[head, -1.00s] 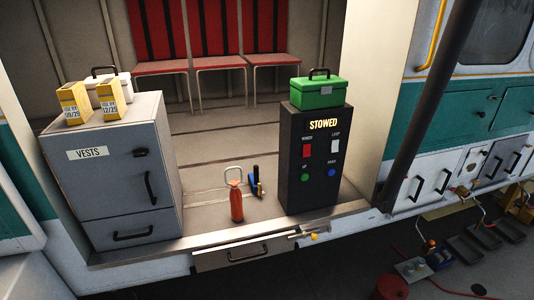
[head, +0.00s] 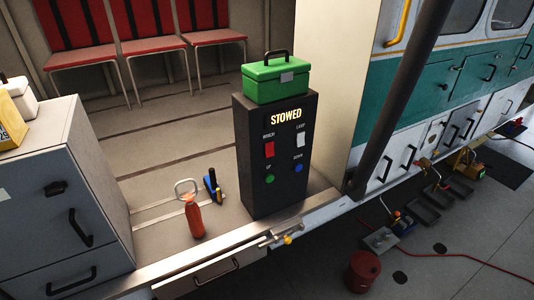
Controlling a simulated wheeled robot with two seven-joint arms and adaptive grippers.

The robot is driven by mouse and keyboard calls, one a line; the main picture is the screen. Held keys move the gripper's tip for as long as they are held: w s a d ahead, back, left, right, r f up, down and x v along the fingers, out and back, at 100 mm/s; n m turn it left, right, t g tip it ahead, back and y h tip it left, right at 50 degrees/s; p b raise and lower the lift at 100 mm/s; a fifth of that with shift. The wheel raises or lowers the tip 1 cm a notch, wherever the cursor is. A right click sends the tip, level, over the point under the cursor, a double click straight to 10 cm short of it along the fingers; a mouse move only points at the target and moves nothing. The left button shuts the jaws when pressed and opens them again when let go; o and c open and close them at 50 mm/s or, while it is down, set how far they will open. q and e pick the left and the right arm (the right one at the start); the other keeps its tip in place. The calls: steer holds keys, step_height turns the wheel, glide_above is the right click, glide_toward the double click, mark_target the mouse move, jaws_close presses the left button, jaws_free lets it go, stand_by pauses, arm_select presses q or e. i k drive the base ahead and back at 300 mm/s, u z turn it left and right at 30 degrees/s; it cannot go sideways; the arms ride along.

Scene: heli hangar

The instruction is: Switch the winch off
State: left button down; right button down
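The winch control box (head: 255,190) is a dark upright cabinet on the helicopter's cabin floor, near the door sill. Below are a green UP button (head: 270,179) and a blue DOWN button (head: 298,168). Neither of my grippers is in view.
A green toolbox (head: 290,80) sits on the control box. A grey cabinet (head: 100,195) stands at left. An orange bottle (head: 194,218) stands on the cabin floor. A dark post (head: 400,110) rises at right. A red can (head: 362,270) and trays lie on the ground.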

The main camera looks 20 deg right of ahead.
mark_target(269, 147)
steer(key=z, duration=0.4)
steer(key=i, duration=0.8)
steer(key=z, duration=0.55)
